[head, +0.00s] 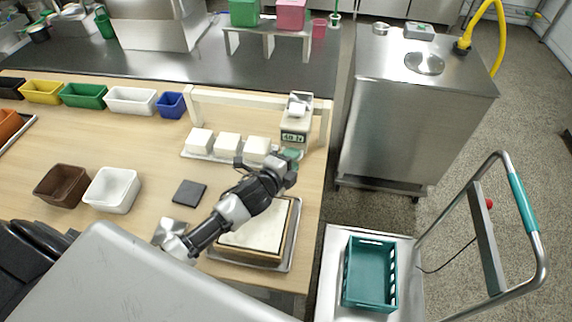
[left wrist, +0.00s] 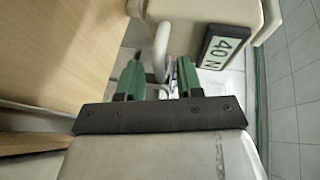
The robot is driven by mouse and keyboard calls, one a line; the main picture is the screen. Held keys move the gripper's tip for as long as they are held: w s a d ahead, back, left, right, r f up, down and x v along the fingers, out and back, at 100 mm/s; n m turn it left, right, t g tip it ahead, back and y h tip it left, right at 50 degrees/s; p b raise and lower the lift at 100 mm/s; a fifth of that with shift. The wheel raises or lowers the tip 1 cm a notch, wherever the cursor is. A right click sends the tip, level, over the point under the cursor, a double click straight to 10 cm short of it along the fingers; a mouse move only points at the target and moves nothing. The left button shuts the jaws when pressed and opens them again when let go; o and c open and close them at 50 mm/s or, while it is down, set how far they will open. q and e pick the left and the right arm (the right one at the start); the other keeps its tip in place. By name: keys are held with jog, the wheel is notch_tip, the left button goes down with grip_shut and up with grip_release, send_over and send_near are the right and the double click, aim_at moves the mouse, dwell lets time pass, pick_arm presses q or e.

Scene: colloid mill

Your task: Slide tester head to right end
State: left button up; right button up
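The tester head (head: 296,122), a cream box with a small display, hangs on a pale beam (head: 240,97) near its right post. In the left wrist view the tester head (left wrist: 205,12) is close, its display reading 40 N. A grey curved handle (left wrist: 162,48) hangs below it. My left gripper (head: 287,160) is just below and in front of the head. In the left wrist view its green fingers (left wrist: 158,80) are apart, with the handle showing in the gap between them. I cannot tell whether either finger touches it. My right gripper is not in view.
White blocks (head: 228,144) sit on a tray under the beam. A framed white slab (head: 262,228) lies under my left arm. Brown (head: 62,186) and white (head: 112,190) bins stand at left. A steel cabinet (head: 400,130) stands right of the table.

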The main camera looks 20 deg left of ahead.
pick_arm(q)
jog(key=b+v, duration=0.1)
jog(key=v, duration=0.8)
jog(key=shift+s, duration=0.4)
jog(key=shift+s+r, duration=0.15)
jog(key=shift+s, duration=0.2)
